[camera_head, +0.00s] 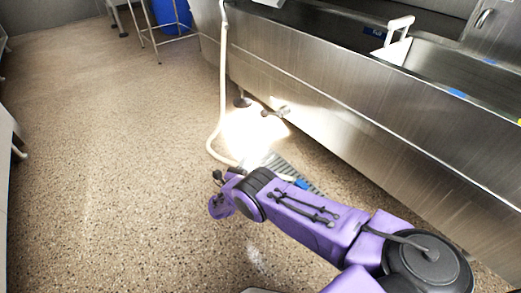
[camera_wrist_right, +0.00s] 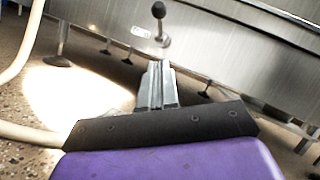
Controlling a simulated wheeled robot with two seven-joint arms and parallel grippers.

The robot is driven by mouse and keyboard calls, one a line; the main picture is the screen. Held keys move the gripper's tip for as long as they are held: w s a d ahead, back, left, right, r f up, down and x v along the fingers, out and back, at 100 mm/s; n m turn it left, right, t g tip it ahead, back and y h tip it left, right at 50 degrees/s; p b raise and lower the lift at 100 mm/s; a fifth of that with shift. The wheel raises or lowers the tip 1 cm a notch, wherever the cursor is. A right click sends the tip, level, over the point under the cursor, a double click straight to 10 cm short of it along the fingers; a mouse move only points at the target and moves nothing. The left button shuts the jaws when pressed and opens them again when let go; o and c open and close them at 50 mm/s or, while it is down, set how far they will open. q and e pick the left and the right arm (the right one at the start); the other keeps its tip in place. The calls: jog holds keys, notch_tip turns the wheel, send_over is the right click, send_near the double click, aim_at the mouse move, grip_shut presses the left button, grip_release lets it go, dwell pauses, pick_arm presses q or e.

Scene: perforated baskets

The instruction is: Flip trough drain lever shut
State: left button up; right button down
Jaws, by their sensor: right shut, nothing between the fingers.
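The drain lever (camera_wrist_right: 159,12) shows in the right wrist view as a thin stem with a round black knob, standing up in front of the steel trough (camera_wrist_right: 230,50). In the head view a small lever-like fitting (camera_head: 275,111) sticks out low under the trough's front wall (camera_head: 330,120). My right gripper (camera_wrist_right: 159,68) is shut and empty, its fingers pointing toward the lever, with the tips just below it in the picture. I cannot tell whether they touch. In the head view my purple right arm largely hides the fingers. My left gripper is not in view.
A pale hose (camera_head: 222,80) hangs from the trough and curls along the floor beside my right wrist. A floor grate (camera_head: 285,168) lies partly behind my arm. Trough feet (camera_head: 242,100) stand nearby. A blue bin (camera_head: 172,15) stands far back; the floor at left is open.

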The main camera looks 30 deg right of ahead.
aim_at(272, 114)
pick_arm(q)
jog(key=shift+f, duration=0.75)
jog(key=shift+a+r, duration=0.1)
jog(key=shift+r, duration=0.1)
pick_arm(e)
jog(key=shift+a+f+m+g+h, duration=0.2)
jog(key=shift+f+m+g+h, duration=0.15)
jog(key=shift+m, duration=0.55)
jog(key=shift+r, duration=0.1)
